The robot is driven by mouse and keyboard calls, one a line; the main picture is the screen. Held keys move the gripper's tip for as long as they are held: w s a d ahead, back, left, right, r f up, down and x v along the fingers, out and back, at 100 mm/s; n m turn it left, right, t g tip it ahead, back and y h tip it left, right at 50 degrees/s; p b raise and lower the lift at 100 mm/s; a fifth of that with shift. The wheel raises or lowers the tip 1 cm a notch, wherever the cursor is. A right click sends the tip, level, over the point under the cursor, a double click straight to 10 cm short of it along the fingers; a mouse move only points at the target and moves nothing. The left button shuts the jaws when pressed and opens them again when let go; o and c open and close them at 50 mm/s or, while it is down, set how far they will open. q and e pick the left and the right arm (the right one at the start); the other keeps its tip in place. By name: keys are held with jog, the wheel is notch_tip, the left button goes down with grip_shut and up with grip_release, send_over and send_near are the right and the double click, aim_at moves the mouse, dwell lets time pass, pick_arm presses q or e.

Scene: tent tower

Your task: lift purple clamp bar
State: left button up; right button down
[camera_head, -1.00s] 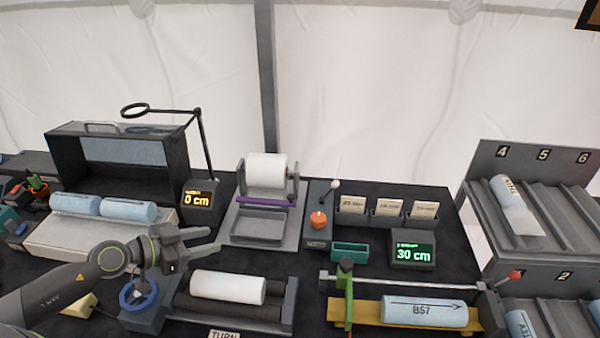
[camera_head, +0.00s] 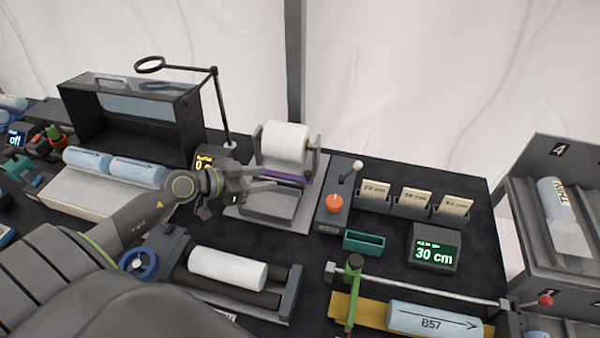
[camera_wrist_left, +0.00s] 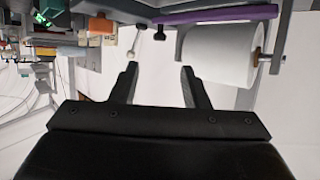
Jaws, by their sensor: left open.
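The purple clamp bar (camera_head: 291,176) lies across the front of the grey roll dispenser (camera_head: 266,203), just below the white roll (camera_head: 286,143). My left gripper (camera_head: 290,187) is open, its fingers reaching to the bar from the left and covering part of it. Contact cannot be told. In the left wrist view the purple bar (camera_wrist_left: 215,14) runs along the top, beyond the open fingertips (camera_wrist_left: 158,68), with the white roll (camera_wrist_left: 222,52) beside the right finger. Nothing is between the fingers. My right gripper is not in view.
An orange-knobbed box with a lever (camera_head: 335,204) stands just right of the dispenser. A white cylinder on rollers (camera_head: 228,269) lies in front.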

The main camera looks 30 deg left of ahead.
aim_at(305, 173)
pick_arm(q)
jog(key=x, duration=1.1)
jog(key=shift+w+d+f, duration=0.1)
jog(key=shift+w+d, duration=0.05)
jog(key=shift+w, duration=0.25)
grip_shut()
